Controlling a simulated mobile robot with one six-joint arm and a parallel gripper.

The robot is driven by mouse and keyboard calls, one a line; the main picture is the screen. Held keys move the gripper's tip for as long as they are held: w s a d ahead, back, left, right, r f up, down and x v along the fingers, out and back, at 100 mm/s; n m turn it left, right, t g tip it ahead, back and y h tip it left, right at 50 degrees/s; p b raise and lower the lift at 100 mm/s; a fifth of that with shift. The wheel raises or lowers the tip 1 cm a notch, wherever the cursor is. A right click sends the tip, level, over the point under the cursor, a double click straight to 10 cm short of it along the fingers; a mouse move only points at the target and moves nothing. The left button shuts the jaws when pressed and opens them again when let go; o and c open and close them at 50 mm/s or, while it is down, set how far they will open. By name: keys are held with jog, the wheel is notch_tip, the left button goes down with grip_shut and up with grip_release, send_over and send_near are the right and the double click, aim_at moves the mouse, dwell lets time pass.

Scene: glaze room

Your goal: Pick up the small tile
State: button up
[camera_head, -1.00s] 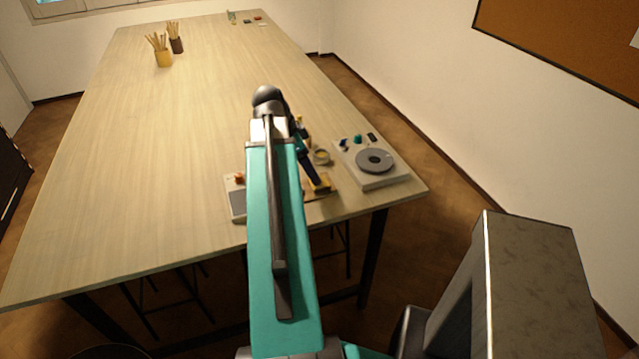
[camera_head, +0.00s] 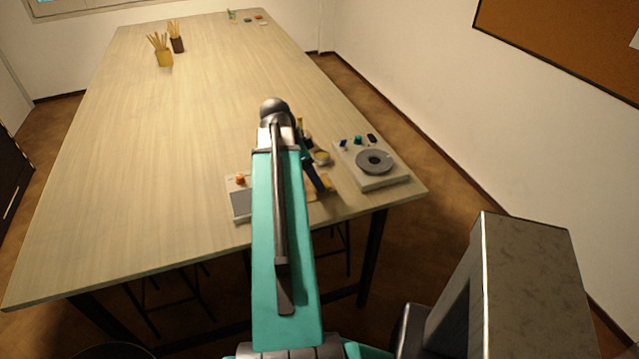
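I cannot pick out the small tile for certain. My teal arm covers part of the near right of the table (camera_head: 150,180). The dark and teal end of my arm (camera_head: 313,172) reaches down over a tan, yellowish flat piece (camera_head: 324,184) near the table's front edge. My fingertips do not show clearly, so their opening and any hold are hidden.
A white device with a grey disc (camera_head: 375,161) stands right of my arm. A light device with a grey plate (camera_head: 241,205) and an orange knob (camera_head: 240,180) stands left. Stick holders (camera_head: 163,57) (camera_head: 177,44) stand far back. The table's left side is clear.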

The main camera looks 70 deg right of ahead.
jog(key=shift+p+x, duration=0.35)
jog(key=shift+x, duration=1)
jog(key=c, duration=1.2)
